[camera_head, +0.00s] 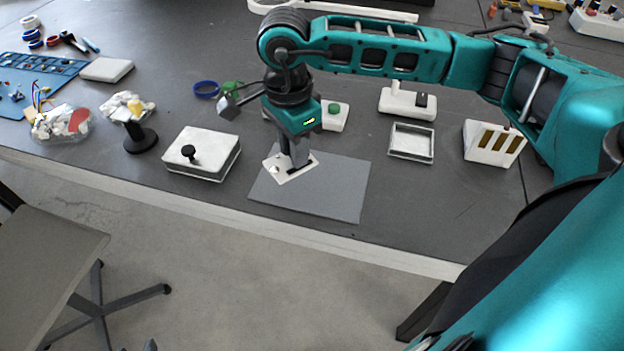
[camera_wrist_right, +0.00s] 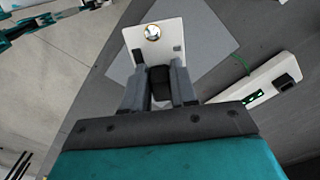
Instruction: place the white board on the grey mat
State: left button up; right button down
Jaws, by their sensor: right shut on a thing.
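The white board (camera_head: 283,172) is a small flat plate over the far left part of the grey mat (camera_head: 330,195). My right gripper (camera_head: 298,166) points down and is shut on the board's near-right part. In the right wrist view the board (camera_wrist_right: 151,45) shows a round metal-ringed spot and small dark marks, beyond the fingers (camera_wrist_right: 160,78), with a dark piece between them. The mat (camera_wrist_right: 195,35) lies behind it. I cannot tell whether the board touches the mat.
A white box with a black knob (camera_head: 208,155) stands left of the mat. A white tray (camera_head: 411,142), a slotted white block (camera_head: 493,143) and a white device with a green button (camera_head: 334,115) stand around it. The table's front edge is close to the mat.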

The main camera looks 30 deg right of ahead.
jog(key=r+m, duration=0.1)
jog(key=m, duration=0.3)
jog(key=d+r+m+b, duration=0.1)
jog(key=r+m, duration=0.1)
jog(key=m, duration=0.2)
jog(key=w+r+m, duration=0.1)
jog(key=m, duration=0.2)
jog(key=shift+d+r+m, duration=0.3)
jog(key=shift+r+m, duration=0.1)
notch_tip(320, 180, up, 5)
jog(key=d+m+b, duration=0.1)
jog(key=m+b, duration=0.1)
jog(key=m, duration=0.9)
jog(key=m+b, duration=0.2)
jog(key=m, duration=0.4)
send_over(311, 182)
notch_tip(311, 182, down, 13)
jog(key=shift+r, duration=0.2)
jog(key=shift+f+b, duration=0.3)
jog(key=shift+f, duration=0.6)
notch_tip(311, 182, down, 4)
jog(key=shift+r, duration=0.1)
pick_arm(q)
jog(key=f, duration=0.1)
jog(key=w+d, duration=0.1)
jog(key=d+f, duration=0.1)
jog(key=shift+w+f+h, duration=0.25)
jog(key=shift+f+h, duration=0.05)
jog(key=shift+f, duration=0.05)
